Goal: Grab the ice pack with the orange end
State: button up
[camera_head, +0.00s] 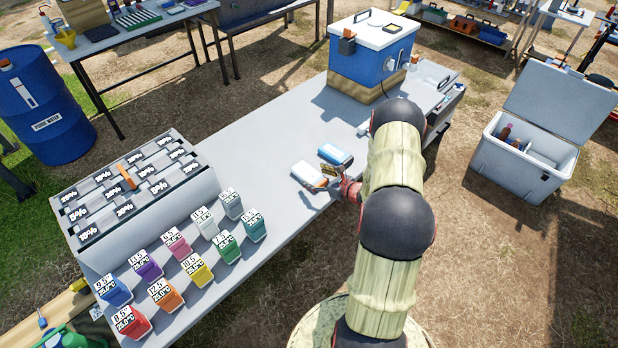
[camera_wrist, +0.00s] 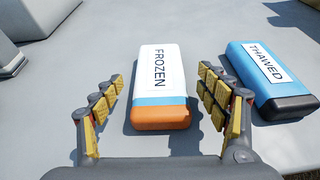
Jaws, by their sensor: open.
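The ice pack with the orange end (camera_wrist: 160,117) lies flat on the grey table, with a white label reading FROZEN and a blue band. In the head view the same pack (camera_head: 308,174) lies near the table's middle, just left of my gripper (camera_head: 338,180). In the wrist view my gripper (camera_wrist: 165,108) is open, with one finger on each side of the pack's orange end and gaps on both sides. A blue ice pack with a dark end, labelled THAWED (camera_wrist: 270,75), lies to the right; it also shows in the head view (camera_head: 337,154).
A blue and white cooler (camera_head: 374,55) stands at the table's far end. Several coloured bottles (camera_head: 186,270) and a sloped rack (camera_head: 135,185) fill the near left end. The table left of the packs is clear. An open white chest (camera_head: 530,150) stands on the ground at right.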

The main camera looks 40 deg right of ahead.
jog(key=shift+x, duration=1.2)
jog(key=shift+c, duration=0.2)
jog(key=c, duration=1.5)
jog(key=shift+r, duration=0.1)
